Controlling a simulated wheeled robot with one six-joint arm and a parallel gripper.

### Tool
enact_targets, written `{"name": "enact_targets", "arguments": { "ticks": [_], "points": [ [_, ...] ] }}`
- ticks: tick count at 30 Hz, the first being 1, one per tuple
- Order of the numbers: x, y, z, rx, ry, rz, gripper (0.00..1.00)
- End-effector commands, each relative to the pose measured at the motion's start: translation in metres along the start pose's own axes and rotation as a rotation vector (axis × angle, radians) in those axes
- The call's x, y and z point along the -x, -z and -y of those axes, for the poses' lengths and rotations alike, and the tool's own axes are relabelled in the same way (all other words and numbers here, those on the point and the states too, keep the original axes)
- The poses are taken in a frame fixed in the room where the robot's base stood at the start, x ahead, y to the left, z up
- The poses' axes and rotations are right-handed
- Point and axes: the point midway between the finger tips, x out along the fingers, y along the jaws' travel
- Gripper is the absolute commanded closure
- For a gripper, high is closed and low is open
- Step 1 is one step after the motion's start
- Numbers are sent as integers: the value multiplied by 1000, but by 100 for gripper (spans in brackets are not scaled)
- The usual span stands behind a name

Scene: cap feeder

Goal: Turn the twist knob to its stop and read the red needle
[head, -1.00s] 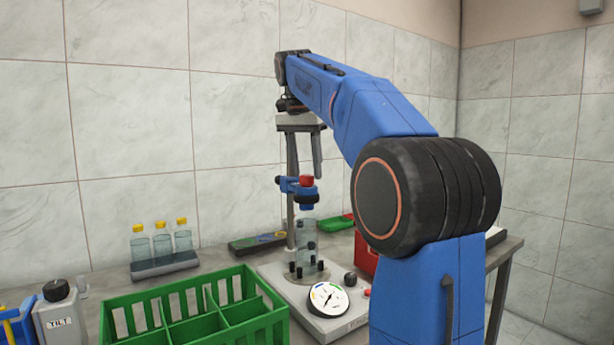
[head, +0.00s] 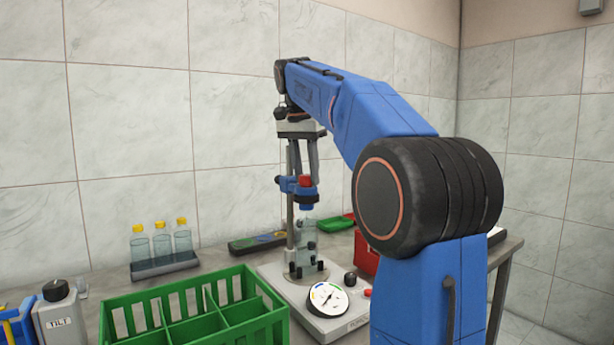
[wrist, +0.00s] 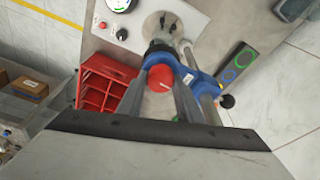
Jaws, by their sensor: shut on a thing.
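The twist knob (head: 305,181) is red on top, with blue below it, and sits at the top of the stand over a clear bottle (head: 304,228). In the wrist view the knob (wrist: 160,79) shows a white line across its red top. My gripper (head: 306,179) reaches down from above, with one finger on each side of the knob, and is shut on it. The fingers also show in the wrist view (wrist: 169,65). A round white dial (head: 328,299) with coloured marks faces up on the grey base (head: 339,326). Its needle is too small to read.
A green divided crate (head: 194,300) stands in front. Capped bottles (head: 162,246) stand in a rack at the left. A black knob (head: 350,279) and a red button (head: 367,292) sit near the dial. A red bin (wrist: 103,82) stands beside the base.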

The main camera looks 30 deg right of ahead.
Motion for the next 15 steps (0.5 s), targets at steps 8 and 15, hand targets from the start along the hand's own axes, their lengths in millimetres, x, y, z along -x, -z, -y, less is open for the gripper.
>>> {"name": "enact_targets", "arguments": {
  "ticks": [8, 15],
  "points": [
    [0, 0, 1, -278, -57, 1, 91],
    [0, 0, 1, -527, -107, 0, 91]
  ]
}}
